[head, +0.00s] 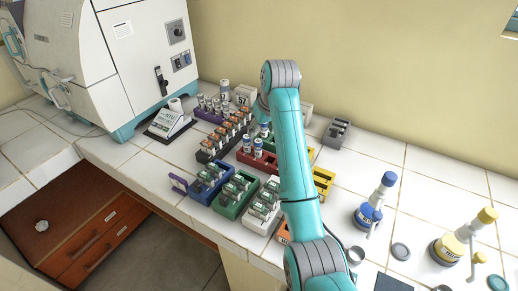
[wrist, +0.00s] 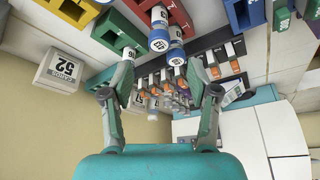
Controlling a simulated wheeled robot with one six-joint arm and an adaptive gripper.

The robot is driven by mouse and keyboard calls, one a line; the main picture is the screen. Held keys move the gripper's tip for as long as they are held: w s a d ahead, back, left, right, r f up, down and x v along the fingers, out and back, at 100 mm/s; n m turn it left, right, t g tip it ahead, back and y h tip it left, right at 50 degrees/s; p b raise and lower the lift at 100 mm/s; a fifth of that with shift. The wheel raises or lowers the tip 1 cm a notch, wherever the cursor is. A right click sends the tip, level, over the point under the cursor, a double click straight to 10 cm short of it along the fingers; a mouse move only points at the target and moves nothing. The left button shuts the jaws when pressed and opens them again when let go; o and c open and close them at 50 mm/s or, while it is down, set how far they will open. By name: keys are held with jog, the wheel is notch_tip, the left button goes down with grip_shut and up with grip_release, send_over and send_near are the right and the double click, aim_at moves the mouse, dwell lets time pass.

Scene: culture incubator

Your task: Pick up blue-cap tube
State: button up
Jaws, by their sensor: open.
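Two blue-capped tubes stand upright in a red rack (head: 272,164) in the head view, a left one (head: 246,143) and a right one (head: 258,147). In the wrist view two blue-capped tubes, one (wrist: 159,40) and another (wrist: 177,56), show by the red rack (wrist: 180,17). Another tube with a blue top (wrist: 128,53) stands in a green rack (wrist: 112,32). My gripper (wrist: 160,74) is open in the wrist view, with nothing between its fingers; the tubes lie beyond its tips.
Racks crowd around: blue (head: 199,195), green (head: 225,208), purple (head: 203,115) and yellow (head: 324,178). A large white machine (head: 140,50) stands at the left. Blue-topped (head: 375,205) and yellow-topped (head: 462,240) dispensers stand right.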

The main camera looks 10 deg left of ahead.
aim_at(258, 141)
jog(key=shift+x, duration=3.8)
jog(key=shift+s+d, duration=0.1)
grip_shut()
